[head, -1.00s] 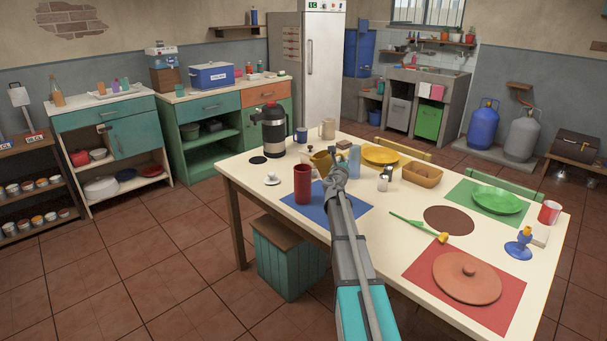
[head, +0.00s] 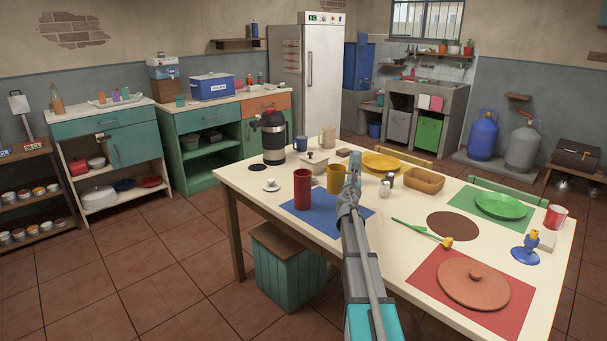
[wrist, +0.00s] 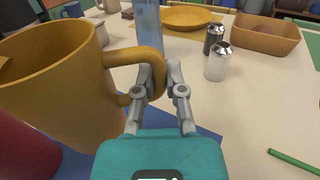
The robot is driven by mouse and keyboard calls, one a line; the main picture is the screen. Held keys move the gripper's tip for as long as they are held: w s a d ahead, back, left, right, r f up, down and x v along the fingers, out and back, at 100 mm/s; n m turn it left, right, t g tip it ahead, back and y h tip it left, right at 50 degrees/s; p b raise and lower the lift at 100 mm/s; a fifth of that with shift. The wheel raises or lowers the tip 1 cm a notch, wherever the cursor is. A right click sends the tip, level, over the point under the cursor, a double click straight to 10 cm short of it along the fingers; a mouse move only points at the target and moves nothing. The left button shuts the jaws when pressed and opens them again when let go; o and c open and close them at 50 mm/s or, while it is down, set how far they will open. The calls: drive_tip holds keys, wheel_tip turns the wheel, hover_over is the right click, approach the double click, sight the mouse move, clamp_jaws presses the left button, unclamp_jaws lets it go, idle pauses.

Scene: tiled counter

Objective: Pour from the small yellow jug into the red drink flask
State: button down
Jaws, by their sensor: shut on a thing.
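The small yellow jug (head: 334,179) is held by its handle, just right of the red drink flask (head: 302,189). It looks close to upright in the head view. My gripper (head: 351,186) is shut on that handle. In the wrist view the jug (wrist: 70,90) fills the left side, with its handle between the fingertips (wrist: 160,85). The flask stands upright on the blue mat (head: 325,222). Its dark red side (wrist: 22,150) shows at the lower left of the wrist view, below the jug. The jug's contents cannot be made out.
A blue glass (wrist: 148,25) stands behind the jug. Two shakers (wrist: 217,62), a yellow plate (head: 382,162) and a tan basket (head: 424,180) are to the right. A small white cup (head: 271,185) and a black-and-steel pot (head: 273,140) stand left of the flask.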

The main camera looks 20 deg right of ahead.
drive_tip(key=shift+r+p, duration=2.25)
drive_tip(key=shift+r, duration=0.2)
wheel_tip(320, 180, up, 17)
drive_tip(key=p, duration=1.7)
